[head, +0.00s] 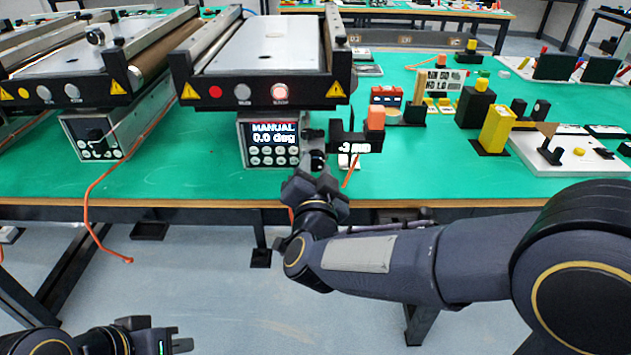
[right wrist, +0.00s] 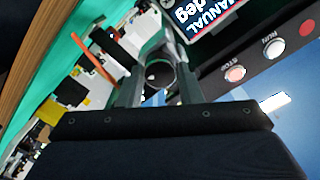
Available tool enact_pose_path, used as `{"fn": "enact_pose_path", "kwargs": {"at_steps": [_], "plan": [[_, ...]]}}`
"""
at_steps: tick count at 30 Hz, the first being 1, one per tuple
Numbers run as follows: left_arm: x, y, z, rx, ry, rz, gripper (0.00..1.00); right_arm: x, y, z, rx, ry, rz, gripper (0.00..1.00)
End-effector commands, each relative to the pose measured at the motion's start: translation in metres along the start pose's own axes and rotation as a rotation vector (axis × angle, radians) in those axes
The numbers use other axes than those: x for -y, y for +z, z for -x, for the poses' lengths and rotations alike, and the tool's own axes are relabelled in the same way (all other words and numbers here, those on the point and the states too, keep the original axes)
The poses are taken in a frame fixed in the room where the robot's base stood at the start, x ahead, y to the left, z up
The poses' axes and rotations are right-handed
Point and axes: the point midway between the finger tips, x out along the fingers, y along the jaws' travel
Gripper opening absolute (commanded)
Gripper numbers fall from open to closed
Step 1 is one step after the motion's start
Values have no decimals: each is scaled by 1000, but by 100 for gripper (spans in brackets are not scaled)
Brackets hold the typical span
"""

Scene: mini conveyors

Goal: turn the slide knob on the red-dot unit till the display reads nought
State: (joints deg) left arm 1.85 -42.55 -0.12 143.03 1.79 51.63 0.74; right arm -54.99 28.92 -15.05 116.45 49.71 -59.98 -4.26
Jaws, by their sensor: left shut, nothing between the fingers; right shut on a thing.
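The red-dot unit (head: 262,50) is the middle conveyor, with a red dot on its front. Its screen (head: 272,138) reads "MANUAL 0.0 deg". A small white readout (head: 354,147), right of the screen, seems to read "-3 mm"; its first character is hard to make out. My right gripper (head: 316,155) is at the knob right of the screen and hides most of it. In the right wrist view the dark round knob (right wrist: 158,76) sits between the closed fingers. My left gripper (head: 168,338) is shut and empty at the lower left, away from the units.
Another conveyor (head: 75,65) with a yellow dot and its own control box (head: 95,135) stands to the left. An orange cable (head: 90,195) hangs over the table's front edge. Yellow and black blocks (head: 496,128) stand to the right. The green mat (head: 180,170) is clear between the boxes.

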Motion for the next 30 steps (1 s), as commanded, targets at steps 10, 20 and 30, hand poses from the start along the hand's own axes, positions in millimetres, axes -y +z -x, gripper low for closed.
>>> {"fn": "enact_pose_path", "kwargs": {"at_steps": [10,20,30], "plan": [[16,18,-36,0,0,0,0,-4,5,0,1,1,-334,10],[29,32,-63,0,0,0,0,-4,5,1,2,2,-646,10],[42,46,-91,0,0,0,0,-3,6,1,4,3,-968,9]]}}
